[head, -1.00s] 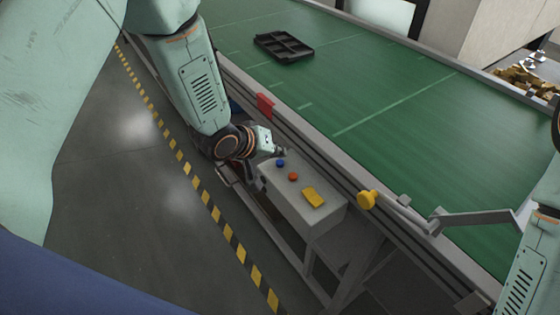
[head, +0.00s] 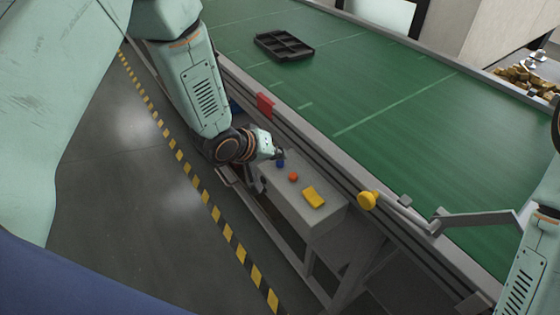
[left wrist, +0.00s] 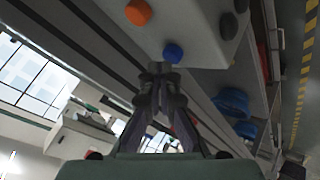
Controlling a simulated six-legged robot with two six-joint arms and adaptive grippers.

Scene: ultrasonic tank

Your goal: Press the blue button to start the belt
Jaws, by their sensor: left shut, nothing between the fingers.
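The blue button (head: 281,164) is on top of a grey control box (head: 302,207) beside the belt, at the far end of a row of controls. It also shows in the left wrist view (left wrist: 173,53). My left gripper (head: 279,154) is shut and empty, with its fingertips close to the blue button. In the left wrist view, the shut fingertips (left wrist: 160,67) appear right beside the button's edge; I cannot tell whether they touch it. The green belt (head: 420,130) runs behind the box.
An orange-red button (head: 293,176) and a yellow control (head: 314,196) sit near the blue button. A yellow knob on a lever (head: 367,200) and a red plate (head: 265,105) are at the belt's edge. A black compartment tray (head: 284,46) lies on the belt.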

